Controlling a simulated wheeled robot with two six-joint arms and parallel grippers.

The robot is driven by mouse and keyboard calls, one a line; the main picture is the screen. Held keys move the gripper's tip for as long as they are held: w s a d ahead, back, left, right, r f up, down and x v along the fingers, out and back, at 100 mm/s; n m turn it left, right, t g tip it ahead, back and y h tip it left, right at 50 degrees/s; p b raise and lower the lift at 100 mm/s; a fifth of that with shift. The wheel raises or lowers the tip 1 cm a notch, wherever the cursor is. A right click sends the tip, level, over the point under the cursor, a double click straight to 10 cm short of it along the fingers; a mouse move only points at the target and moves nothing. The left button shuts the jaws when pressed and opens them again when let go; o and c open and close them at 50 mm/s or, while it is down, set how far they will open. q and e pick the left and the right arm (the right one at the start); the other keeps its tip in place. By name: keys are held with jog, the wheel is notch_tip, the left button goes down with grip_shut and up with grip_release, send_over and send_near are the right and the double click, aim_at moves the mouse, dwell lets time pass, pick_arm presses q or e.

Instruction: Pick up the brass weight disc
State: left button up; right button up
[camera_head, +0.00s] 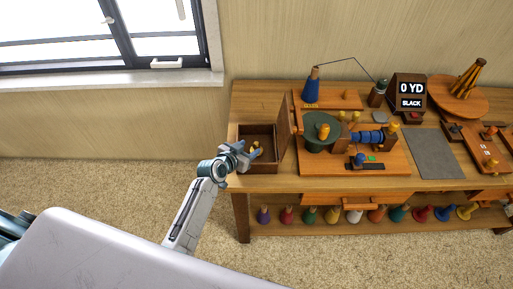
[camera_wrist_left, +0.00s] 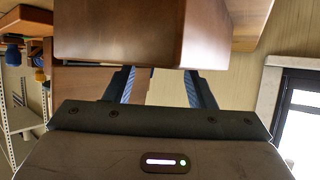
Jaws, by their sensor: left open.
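A brown wooden box (camera_head: 262,167) stands with its hinged lid (camera_head: 284,128) up at the left end of the workbench. Small brass-yellow pieces (camera_head: 255,146) show inside it, too small to tell which is the weight disc. My left gripper (camera_head: 254,150) is at the box's left side, its fingers reaching over the opening next to these pieces. In the left wrist view its two fingers (camera_wrist_left: 160,88) are apart, with no object seen between them. A brown wooden block-like part (camera_wrist_left: 130,35), probably the box wall, hides part of the fingers and what lies beyond. My right gripper is not in view.
Right of the box is a wooden winding device with a dark green disc (camera_head: 322,146) and blue spool (camera_head: 369,137). A blue cone (camera_head: 311,90) stands behind. A grey mat (camera_head: 434,154) lies farther right. Several colored cones (camera_head: 332,216) stand on the lower shelf.

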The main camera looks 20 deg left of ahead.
aim_at(256, 144)
pick_arm(q)
jog(key=shift+p+x, duration=0.65)
jog(key=shift+x, duration=1.6)
jog(key=shift+r, duration=0.1)
jog(key=shift+c, duration=0.2)
grip_shut()
